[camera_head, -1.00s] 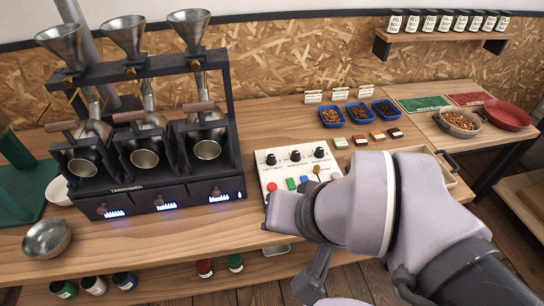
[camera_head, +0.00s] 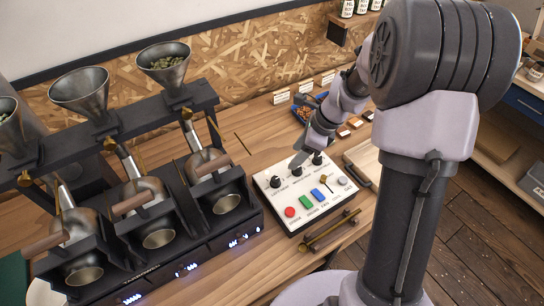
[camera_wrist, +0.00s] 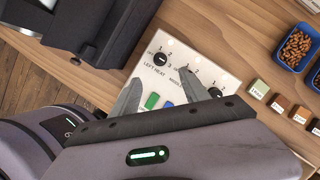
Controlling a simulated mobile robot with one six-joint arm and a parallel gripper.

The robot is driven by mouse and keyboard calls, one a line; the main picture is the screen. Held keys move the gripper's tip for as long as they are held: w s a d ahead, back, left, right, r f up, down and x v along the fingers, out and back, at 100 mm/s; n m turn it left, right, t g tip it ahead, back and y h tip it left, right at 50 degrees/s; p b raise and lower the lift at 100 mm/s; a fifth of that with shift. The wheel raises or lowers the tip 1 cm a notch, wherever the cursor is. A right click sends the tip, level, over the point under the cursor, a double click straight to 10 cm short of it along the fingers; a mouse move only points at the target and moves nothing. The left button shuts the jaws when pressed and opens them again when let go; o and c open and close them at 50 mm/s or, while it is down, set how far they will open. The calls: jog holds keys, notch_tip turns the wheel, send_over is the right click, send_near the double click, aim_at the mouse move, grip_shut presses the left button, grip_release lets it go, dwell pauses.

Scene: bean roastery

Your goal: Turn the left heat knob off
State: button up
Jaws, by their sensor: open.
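The white control panel (camera_head: 268,199) sits on the wooden counter with three black knobs along its back edge. The left heat knob (camera_head: 275,182) is the leftmost; in the wrist view the black left heat knob (camera_wrist: 160,60) shows above the "LEFT HEAT" print. The middle knob (camera_head: 296,170) and right knob (camera_head: 317,158) stand beside it. My gripper (camera_wrist: 161,77) is open and empty over the panel, its fingers wide apart. In the wrist view the left knob shows just beyond and between the fingertips. In the head view my gripper (camera_head: 299,160) is near the middle knob. Contact is unclear.
The roaster (camera_head: 150,255) stands close left. A brass handle (camera_head: 332,229) lies in front. A blue bean tray (camera_wrist: 295,46) and sample blocks are right.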

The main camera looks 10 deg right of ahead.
aim_at(276, 179)
jog(key=b+x, duration=0.1)
jog(key=x, duration=0.4)
jog(key=b+x, duration=0.2)
jog(key=x, duration=0.3)
jog(key=b+x, duration=0.2)
jog(key=x, duration=0.3)
jog(key=shift+s+f, duration=0.2)
jog(key=shift+s, duration=0.05)
grip_shut()
